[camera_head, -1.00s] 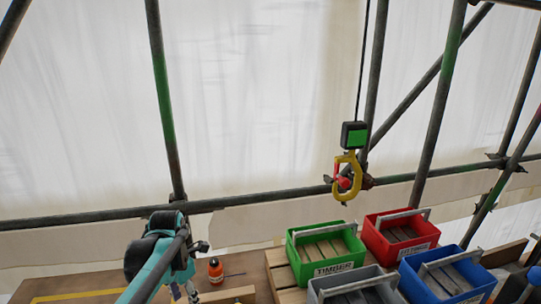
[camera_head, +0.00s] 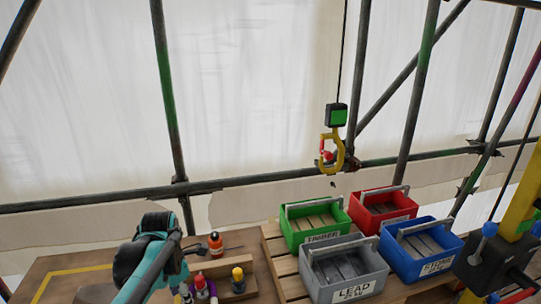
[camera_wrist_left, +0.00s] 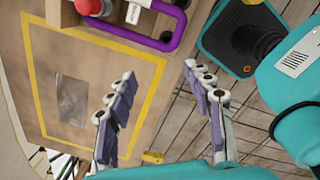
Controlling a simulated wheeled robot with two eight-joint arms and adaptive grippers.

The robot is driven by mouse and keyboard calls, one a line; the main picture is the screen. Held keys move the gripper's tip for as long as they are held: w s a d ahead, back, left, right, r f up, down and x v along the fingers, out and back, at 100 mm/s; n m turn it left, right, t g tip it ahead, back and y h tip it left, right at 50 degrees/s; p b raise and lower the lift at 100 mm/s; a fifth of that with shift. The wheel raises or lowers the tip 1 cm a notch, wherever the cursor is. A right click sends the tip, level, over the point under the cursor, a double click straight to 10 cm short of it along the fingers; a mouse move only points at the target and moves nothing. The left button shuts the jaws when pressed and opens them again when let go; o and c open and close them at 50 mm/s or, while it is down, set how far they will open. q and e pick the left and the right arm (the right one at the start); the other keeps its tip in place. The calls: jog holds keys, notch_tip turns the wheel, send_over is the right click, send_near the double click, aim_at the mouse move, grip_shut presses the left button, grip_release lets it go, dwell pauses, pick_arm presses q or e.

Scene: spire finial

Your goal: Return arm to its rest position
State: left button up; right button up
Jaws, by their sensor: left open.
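My left arm (camera_head: 150,262) comes in at the lower left of the head view, teal and black, over the wooden bench. My left gripper (camera_wrist_left: 160,95) shows in the left wrist view with its two purple-padded fingers spread apart and nothing between them. My right gripper is in neither view.
An orange bottle (camera_head: 215,244) and a yellow-black one (camera_head: 238,280) stand near my left arm. Green (camera_head: 316,222), red (camera_head: 383,210), grey (camera_head: 345,268) and blue (camera_head: 420,250) crates stand to the right. A yellow hook (camera_head: 331,155) hangs behind them.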

pick_arm(q)
jog(key=s+d+m+t, duration=0.2)
jog(key=s+m, duration=0.4)
jog(key=m, duration=0.7)
jog(key=s+d+f+m+t, duration=0.1)
jog(key=s+d+m+t, duration=0.2)
jog(key=s+m, duration=0.4)
jog(key=m+t, duration=0.1)
jog(key=m, duration=0.6)
jog(key=shift+s+d+t, duration=0.15)
jog(key=shift+d+t, duration=0.05)
jog(key=shift+t, duration=0.1)
